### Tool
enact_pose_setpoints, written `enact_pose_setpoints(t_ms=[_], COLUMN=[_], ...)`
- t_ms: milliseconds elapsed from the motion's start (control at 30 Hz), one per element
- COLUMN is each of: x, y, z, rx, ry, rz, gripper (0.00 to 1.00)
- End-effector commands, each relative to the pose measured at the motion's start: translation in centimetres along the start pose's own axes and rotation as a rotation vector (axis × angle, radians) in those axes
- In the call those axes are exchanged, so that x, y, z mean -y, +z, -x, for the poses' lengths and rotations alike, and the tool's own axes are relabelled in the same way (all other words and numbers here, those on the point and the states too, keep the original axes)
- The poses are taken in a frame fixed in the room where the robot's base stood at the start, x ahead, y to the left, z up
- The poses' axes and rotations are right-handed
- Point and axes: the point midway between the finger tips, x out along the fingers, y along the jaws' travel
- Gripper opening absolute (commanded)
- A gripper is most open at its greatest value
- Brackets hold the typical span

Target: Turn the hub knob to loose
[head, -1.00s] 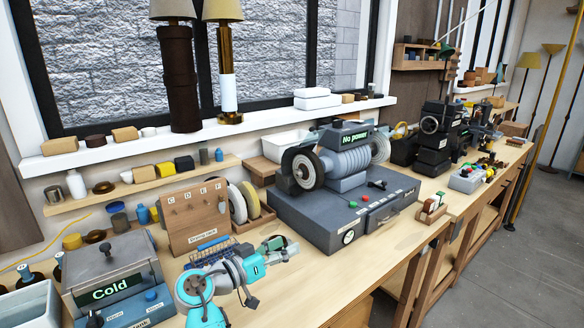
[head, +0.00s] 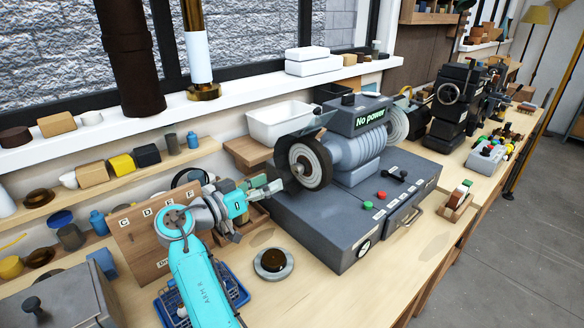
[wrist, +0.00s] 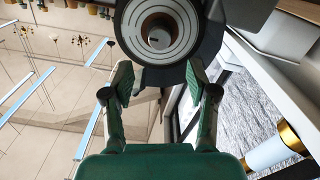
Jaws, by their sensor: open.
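The grey machine (head: 345,215) has a "No power" display and a dark wheel (head: 304,165) with a pale ringed face at its left end. My gripper (head: 276,187) is just left of that wheel, pointing at the machine. In the wrist view, the gripper (wrist: 160,85) is open and empty, with fingers apart below a round face with concentric rings (wrist: 135,30) and a brown-rimmed centre opening. The fingers do not visibly close on anything.
A round metal piece with a dark centre (head: 273,263) lies on the bench in front of the machine. A lettered wooden rack (head: 135,232) and a blue wire basket (head: 232,287) are near my arm. A white bin (head: 278,121) stands behind.

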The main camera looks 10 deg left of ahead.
Motion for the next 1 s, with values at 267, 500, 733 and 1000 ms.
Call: enact_pose_setpoints(t_ms=[267, 500, 733, 1000], x=[-0.1, 0.0, 0.0, 0.0], y=[0.0, 0.0, 0.1, 0.0], z=[-5.1, -8.1, -9.0, -8.9], rx=[0.001, 0.001, 0.001, 0.001], ry=[0.003, 0.001, 0.000, 0.000], rz=[0.000, 0.000, 0.001, 0.000], gripper=[0.58, 0.58, 0.58, 0.43])
